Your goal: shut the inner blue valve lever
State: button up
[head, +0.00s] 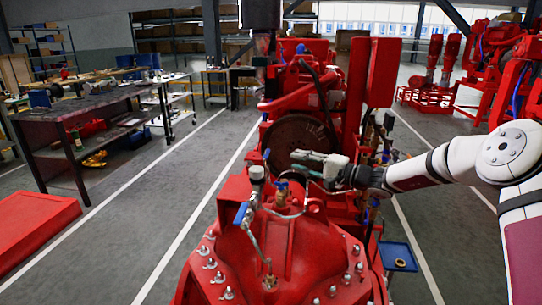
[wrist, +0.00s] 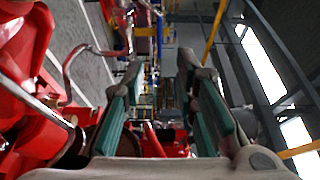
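Several blue handles show on the red pumpset in the head view. One blue lever (head: 242,213) sits at the front on a thin pipe, and a small blue handle (head: 282,184) sits behind it to the right on a brass fitting. Another blue lever (head: 266,155) stands upright near the grey-topped fitting. I cannot tell for sure which is the inner one. My gripper (head: 300,160) reaches in from the right, above and behind the small blue handle, and looks apart from it. In the wrist view my gripper (wrist: 162,68) has its fingers spread with nothing between them.
The red pump housing (head: 235,255), with several bolts, fills the front. A large dark flywheel (head: 297,140) and red engine parts stand close behind my gripper. A blue tray (head: 398,257) lies at lower right. A workbench (head: 90,105) stands at left, with open floor between.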

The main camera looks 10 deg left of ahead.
aim_at(267, 152)
jog(key=b+x, duration=0.1)
jog(key=x, duration=1.1)
jog(key=shift+a, duration=0.1)
jog(key=shift+f, duration=0.1)
grip_shut()
